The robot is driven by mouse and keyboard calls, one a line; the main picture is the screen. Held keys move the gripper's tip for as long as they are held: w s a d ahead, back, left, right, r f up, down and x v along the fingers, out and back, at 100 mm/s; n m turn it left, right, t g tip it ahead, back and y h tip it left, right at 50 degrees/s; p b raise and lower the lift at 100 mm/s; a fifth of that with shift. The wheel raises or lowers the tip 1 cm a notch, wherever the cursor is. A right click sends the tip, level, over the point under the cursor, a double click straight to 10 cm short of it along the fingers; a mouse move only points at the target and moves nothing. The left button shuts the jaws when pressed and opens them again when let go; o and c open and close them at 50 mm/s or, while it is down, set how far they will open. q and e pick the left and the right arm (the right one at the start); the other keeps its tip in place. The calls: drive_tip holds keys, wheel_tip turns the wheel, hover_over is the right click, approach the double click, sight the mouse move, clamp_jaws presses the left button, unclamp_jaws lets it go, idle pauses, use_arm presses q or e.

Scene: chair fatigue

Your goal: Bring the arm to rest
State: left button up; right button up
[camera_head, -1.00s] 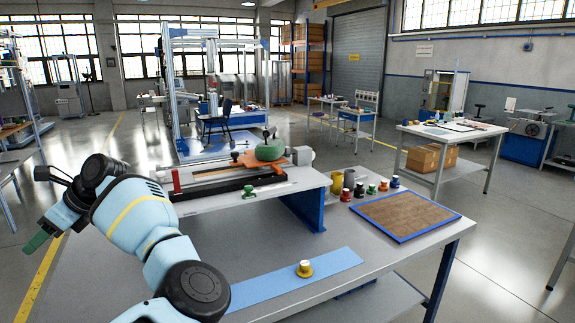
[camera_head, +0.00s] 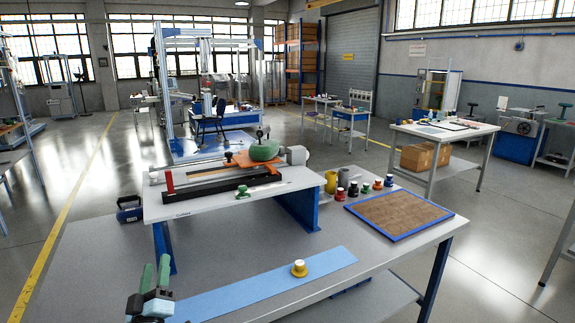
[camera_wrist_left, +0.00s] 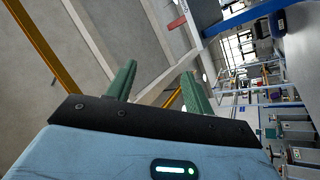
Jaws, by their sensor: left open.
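My left gripper (camera_head: 155,272) shows at the bottom left of the head view, with its green fingers pointing up. It is beside the front left part of the grey workbench (camera_head: 100,262). Its fingers are apart with nothing between them. In the left wrist view the two green fingers of this gripper (camera_wrist_left: 158,90) also stand apart and empty, with floor and room behind them. Most of the left arm is out of the head view. My right gripper is not in view.
A blue strip (camera_head: 235,290) with a yellow round piece (camera_head: 298,268) lies on the bench. A raised white shelf (camera_head: 185,208) carries a fixture with a green pad (camera_head: 264,151). Several small cups and a blue-framed brown mat (camera_head: 400,212) are at right.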

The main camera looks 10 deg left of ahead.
use_arm(q)
drive_tip(key=s+d+f+m+g+h, duration=0.25)
drive_tip(key=d+f+m+h, duration=0.2)
drive_tip(key=f, duration=0.35)
drive_tip(key=s+d+f+m+g+h, duration=0.2)
drive_tip(key=s+d+f+m+h, duration=0.3)
drive_tip(key=f, duration=0.4)
drive_tip(key=s+d+f+m+g+h, duration=0.1)
drive_tip(key=s+d+f+m+g, duration=0.1)
drive_tip(key=s+d+f, duration=0.3)
drive_tip(key=s+d+f+m+g, duration=0.3)
drive_tip(key=s+d+f+g, duration=0.2)
drive_tip(key=s+f, duration=0.4)
drive_tip(key=s+d, duration=0.1)
drive_tip(key=s, duration=0.3)
drive_tip(key=shift+d+f+h, duration=0.2)
drive_tip(key=shift+d+h, duration=0.05)
drive_tip(key=shift+h, duration=0.1)
